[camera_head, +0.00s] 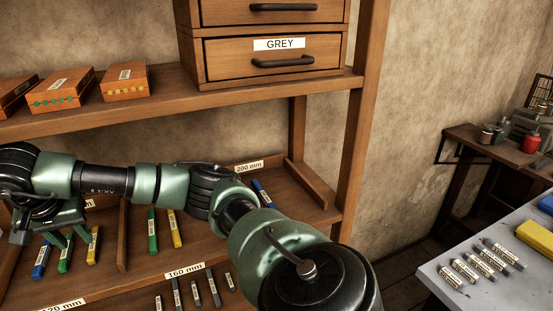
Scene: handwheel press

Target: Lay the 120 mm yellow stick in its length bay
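My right gripper (52,238) hangs at the left over the middle shelf, its fingers apart, with nothing seen held. A yellow stick (93,246) lies just right of and below it, in the left bay. A blue stick (41,261) and a green stick (66,254) lie beside it there. Another yellow stick (175,229) lies in the bay to the right, beside a green one (152,231). Stick lengths are not readable. A 120 mm label (62,305) shows at the bottom left, its bay mostly out of frame. My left gripper is not in view.
My arm hides part of the middle shelf. Labels read 160 mm (185,272) and 200 mm (248,167). A blue stick (262,193) and several grey sticks (195,292) lie in other bays. Boxes (125,83) and a GREY drawer (272,55) are above. A table (440,286) stands right.

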